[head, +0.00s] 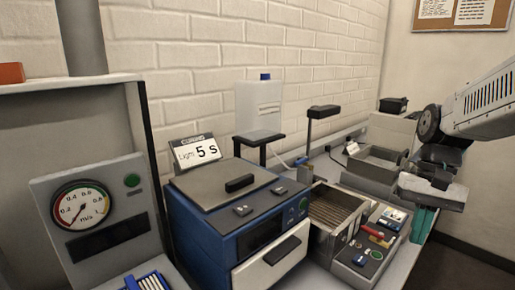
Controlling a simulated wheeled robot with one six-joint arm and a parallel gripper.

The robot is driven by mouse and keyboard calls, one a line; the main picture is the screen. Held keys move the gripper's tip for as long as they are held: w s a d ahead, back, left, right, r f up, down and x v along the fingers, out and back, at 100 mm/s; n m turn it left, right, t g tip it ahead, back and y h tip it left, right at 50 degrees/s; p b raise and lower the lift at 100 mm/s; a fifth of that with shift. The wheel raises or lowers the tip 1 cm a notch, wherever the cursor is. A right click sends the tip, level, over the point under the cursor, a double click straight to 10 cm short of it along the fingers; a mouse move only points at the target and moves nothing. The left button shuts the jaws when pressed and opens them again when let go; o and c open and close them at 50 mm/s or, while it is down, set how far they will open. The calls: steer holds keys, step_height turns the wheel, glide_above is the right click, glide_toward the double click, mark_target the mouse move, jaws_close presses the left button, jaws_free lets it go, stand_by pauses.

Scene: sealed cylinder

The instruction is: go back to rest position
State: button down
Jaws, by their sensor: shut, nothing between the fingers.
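My gripper (432,190) is at the right of the head view, at the end of my pale arm. It is shut with nothing in it. It hangs over the right side of the bench, in front of the grey open tray and to the right of the slatted metal box. The exact gap between the gripper and the bench cannot be told from this view.
A blue machine (200,228) with a grey lid stands mid-bench, a "5 s" sign (195,151) behind it. A gauge panel (92,210) is at left. A slatted box (334,212), control panel (366,250), grey tray (376,163) and teal item (424,223) are near my gripper.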

steer(key=s+a+n+t+h, duration=0.1)
steer(key=s+a+n+t, duration=0.1)
steer(key=s, duration=0.5)
steer(key=s+a+r+n+t, duration=0.1)
steer(key=s+a+n+t, duration=0.1)
steer(key=s, duration=0.6)
steer(key=shift+s+a+h, duration=0.3)
steer(key=shift+a+h, duration=0.1)
steer(key=shift+a, duration=0.25)
